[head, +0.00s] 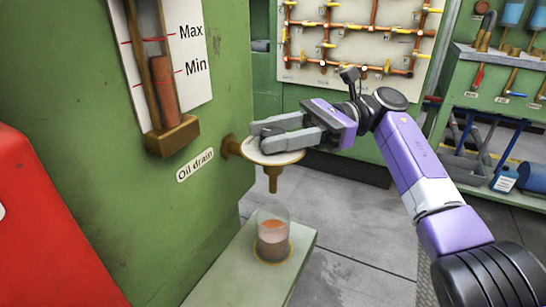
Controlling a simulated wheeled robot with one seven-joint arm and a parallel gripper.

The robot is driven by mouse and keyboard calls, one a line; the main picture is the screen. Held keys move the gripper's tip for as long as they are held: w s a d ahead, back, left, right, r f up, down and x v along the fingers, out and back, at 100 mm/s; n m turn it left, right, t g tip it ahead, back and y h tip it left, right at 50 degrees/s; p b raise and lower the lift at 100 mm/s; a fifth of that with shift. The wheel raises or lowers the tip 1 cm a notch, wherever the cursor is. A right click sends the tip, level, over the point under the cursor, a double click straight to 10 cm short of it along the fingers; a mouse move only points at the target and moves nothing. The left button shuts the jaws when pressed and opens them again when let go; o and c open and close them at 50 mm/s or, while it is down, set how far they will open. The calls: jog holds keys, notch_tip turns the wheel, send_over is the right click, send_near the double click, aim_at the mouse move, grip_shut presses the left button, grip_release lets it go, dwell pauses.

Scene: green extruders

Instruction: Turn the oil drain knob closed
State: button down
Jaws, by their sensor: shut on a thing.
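The oil drain (230,146) is a brass fitting on the green machine wall, beside the "Oil drain" label (195,165). Its round, pale knob (262,157) faces up, and a brass spout (272,180) points down below it. My gripper (258,135) reaches in from the right and lies over the knob, its grey fingers shut on it. The fingers hide part of the knob's top. A clear cup (273,233) with reddish-brown oil stands under the spout.
The cup stands on a pale green ledge (215,270). A sight gauge (163,85) marked Max and Min is above the drain. A red panel (45,235) is at the left. Tool shelves (490,105) stand at the right. Grey floor (350,255) is open beside the ledge.

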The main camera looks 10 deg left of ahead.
jog(key=shift+n+g+h+b, duration=0.4)
jog(key=shift+n+g+b, duration=0.2)
jog(key=shift+b, duration=0.6)
jog(key=c, duration=0.9)
grip_release()
